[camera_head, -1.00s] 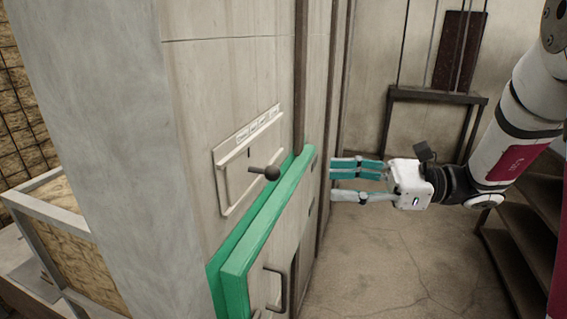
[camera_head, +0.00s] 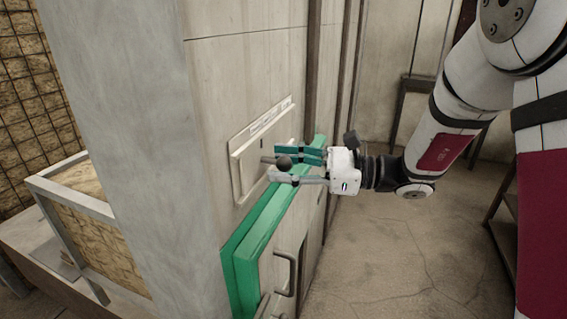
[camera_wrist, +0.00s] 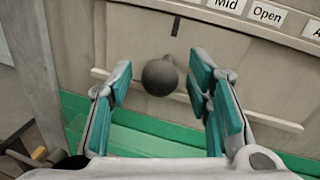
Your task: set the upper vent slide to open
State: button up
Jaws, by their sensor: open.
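The upper vent slide is a light plate (camera_head: 241,170) on the wall, with a dark round knob (camera_head: 284,162) sticking out on a stem. In the wrist view the knob (camera_wrist: 160,76) sits between the two teal-padded fingers, with a gap on each side. Labels above the plate read "Mid" (camera_wrist: 227,4) and "Open" (camera_wrist: 267,13); a further label at the right is cut off. A short dark mark (camera_wrist: 174,26) lies above the knob, left of the "Mid" label. My gripper (camera_head: 292,166) is open around the knob and does not visibly touch it.
A concrete pillar (camera_head: 125,130) stands to the left. The floor (camera_head: 390,250) to the right is clear.

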jog(key=shift+a, duration=0.2)
grip_shut()
jog(key=w+d+b, duration=0.3)
jog(key=w, duration=0.5)
jog(key=shift+r, duration=0.1)
grip_release()
jog(key=shift+d, duration=0.1)
